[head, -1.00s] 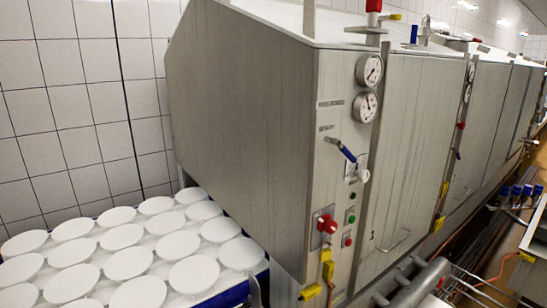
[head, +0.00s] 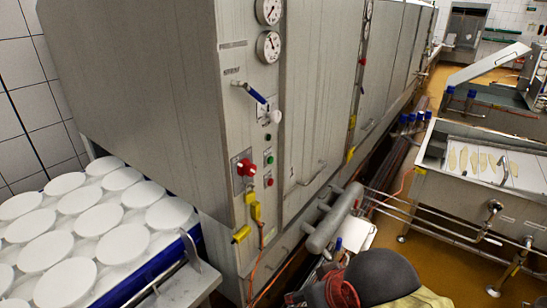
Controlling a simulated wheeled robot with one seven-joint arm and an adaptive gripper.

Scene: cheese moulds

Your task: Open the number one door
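The number one door (head: 312,105) is the tall grey metal panel nearest me on the long cabinet's front, right of the gauges and controls. It looks shut, flush with its frame. A thin bar handle (head: 312,174) sits low on it, with a small mark beside it too small to read now. A blue-handled lever (head: 256,95), a red knob (head: 245,168) and green and red buttons are on the control strip left of the door. My gripper is not in view.
A blue-edged crate (head: 188,238) of white round moulds stands at the left. A thick grey cylinder (head: 334,217) and pipes lie before the door's lower part. A dark rounded object (head: 385,275) fills the bottom.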

